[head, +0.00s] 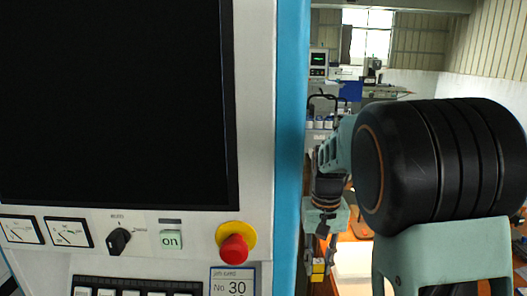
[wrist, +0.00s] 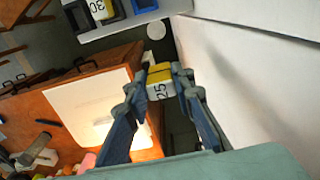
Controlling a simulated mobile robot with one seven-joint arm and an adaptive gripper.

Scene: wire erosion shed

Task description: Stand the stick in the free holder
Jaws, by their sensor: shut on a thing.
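My gripper (head: 319,246) is shut on a stick (head: 318,268), seen low in the middle of the head view, hanging below my arm. In the wrist view my gripper (wrist: 164,80) has its two fingers on either side of the stick (wrist: 160,90), which shows a yellow part and a white face marked 25. Its far end is hidden. At the top of the wrist view, a stick marked 30 (wrist: 99,9) stands in a dark holder on a pale surface. A blue-rimmed holder (wrist: 143,6) beside it looks empty, though the frame cuts it off.
An orange-brown wooden table (wrist: 75,78) with a white sheet (wrist: 95,108) and several small items lies left of my gripper. A pale wall or panel (wrist: 255,75) is close on the right. A large machine cabinet (head: 258,110) with a red knob (head: 234,249) fills the head view's left.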

